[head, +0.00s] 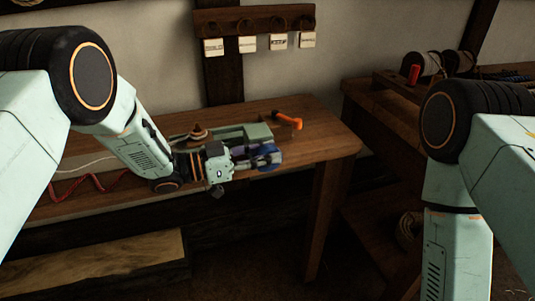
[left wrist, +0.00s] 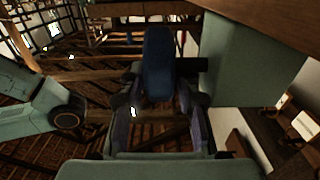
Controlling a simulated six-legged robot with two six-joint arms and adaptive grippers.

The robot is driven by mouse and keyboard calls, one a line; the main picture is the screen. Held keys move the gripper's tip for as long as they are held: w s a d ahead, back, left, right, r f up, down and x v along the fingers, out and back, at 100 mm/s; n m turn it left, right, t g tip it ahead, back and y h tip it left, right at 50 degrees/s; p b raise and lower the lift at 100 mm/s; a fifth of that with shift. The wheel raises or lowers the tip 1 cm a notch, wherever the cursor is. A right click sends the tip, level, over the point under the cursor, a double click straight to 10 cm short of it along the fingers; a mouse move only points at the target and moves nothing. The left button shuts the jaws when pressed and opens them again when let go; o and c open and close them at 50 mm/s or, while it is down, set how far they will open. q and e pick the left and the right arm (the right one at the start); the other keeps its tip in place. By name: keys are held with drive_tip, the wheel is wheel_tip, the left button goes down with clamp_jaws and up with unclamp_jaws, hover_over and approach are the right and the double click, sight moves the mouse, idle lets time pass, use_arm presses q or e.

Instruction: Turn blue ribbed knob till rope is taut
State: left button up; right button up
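The blue knob (head: 268,157) is at the right end of a pale green machine (head: 250,133) on the wooden bench. In the left wrist view the knob (left wrist: 158,62) stands between the two fingers of my left gripper (left wrist: 160,95). In the head view the left gripper (head: 258,163) reaches the knob from the left. The fingertips are close to its sides; whether they press on it I cannot tell. A red cord (head: 88,184) lies in loose bends on the bench, with a pale line behind it. My right gripper is out of view.
An orange handle (head: 288,120) sticks out behind the machine. A wooden cone (head: 198,132) stands at its left. A rack with labelled tags (head: 248,44) hangs on the wall. A second bench (head: 385,100) with spools is at the right. A gap of floor separates the benches.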

use_arm(q)
drive_tip(key=shift+w+d, duration=0.1)
drive_tip(key=shift+d, duration=0.15)
clamp_jaws()
idle(0.3)
drive_tip(key=shift+r+y+p, duration=0.15)
drive_tip(key=shift+y+p, duration=0.15)
drive_tip(key=shift+p, duration=0.35)
drive_tip(key=y+p, duration=0.1)
drive_tip(key=p, duration=0.1)
drive_tip(key=g+y+p, duration=0.1)
drive_tip(key=p, duration=0.2)
drive_tip(key=y+p, duration=0.2)
drive_tip(key=shift+w+d+g, duration=0.1)
drive_tip(key=shift+d+g, duration=0.2)
drive_tip(key=shift+d, duration=0.1)
drive_tip(key=shift+d+f+g+y+p, duration=0.1)
drive_tip(key=shift+f+g+y+p, duration=0.2)
drive_tip(key=shift+y+p, duration=1.15)
drive_tip(key=shift+h+p, duration=0.25)
drive_tip(key=shift+p, duration=0.05)
